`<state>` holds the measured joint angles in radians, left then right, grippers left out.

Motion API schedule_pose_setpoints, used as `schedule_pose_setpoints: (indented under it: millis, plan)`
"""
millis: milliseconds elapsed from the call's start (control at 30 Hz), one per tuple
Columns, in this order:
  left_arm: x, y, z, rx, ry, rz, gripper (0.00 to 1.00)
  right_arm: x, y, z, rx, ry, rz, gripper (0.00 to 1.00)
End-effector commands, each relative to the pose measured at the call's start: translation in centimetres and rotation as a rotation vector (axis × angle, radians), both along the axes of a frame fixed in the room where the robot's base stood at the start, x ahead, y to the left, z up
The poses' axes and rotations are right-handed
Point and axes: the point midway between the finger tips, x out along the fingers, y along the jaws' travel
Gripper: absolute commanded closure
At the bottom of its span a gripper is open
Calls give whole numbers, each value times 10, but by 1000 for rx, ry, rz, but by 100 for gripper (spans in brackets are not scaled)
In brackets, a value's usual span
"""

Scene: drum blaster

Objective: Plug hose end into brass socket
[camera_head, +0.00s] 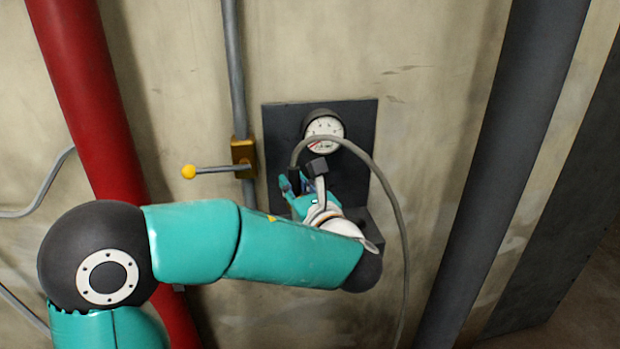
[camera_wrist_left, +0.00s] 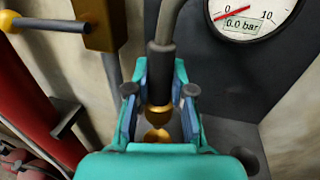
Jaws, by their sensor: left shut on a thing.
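My left gripper (camera_head: 291,187) is in front of the dark wall panel. It is shut on the hose end (camera_wrist_left: 160,72), a black sleeve with a brass tip, which also shows in the head view (camera_head: 294,180). In the left wrist view the fingers (camera_wrist_left: 160,100) stand on both sides of the sleeve. The brass socket (camera_wrist_left: 157,137) shows just below the brass tip, roughly in line with it. A narrow dark gap seems to part them; I cannot tell the depth between them. The gripper and arm hide the socket in the head view. My right gripper is not in view.
The dark panel (camera_head: 283,118) carries a round gauge (camera_head: 324,130) reading 0.0 bar. The grey hose (camera_head: 395,210) arcs over and hangs at the right. A brass valve (camera_head: 243,155) with a yellow-knobbed lever (camera_head: 205,170) and a red pipe (camera_head: 85,90) are at the left.

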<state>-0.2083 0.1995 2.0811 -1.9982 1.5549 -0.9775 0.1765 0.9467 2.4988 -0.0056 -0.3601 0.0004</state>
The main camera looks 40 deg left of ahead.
Motion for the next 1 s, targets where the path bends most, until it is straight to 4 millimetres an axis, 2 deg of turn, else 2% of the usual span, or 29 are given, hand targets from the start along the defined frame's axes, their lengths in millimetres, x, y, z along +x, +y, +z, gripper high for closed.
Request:
schedule_pose_setpoints:
  millis: [500, 1000]
  plan:
    - [0, -1, -48, 1, 0, -2, 100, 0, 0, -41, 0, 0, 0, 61]
    - [1, -1, -51, 1, 0, -3, 100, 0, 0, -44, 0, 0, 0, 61]
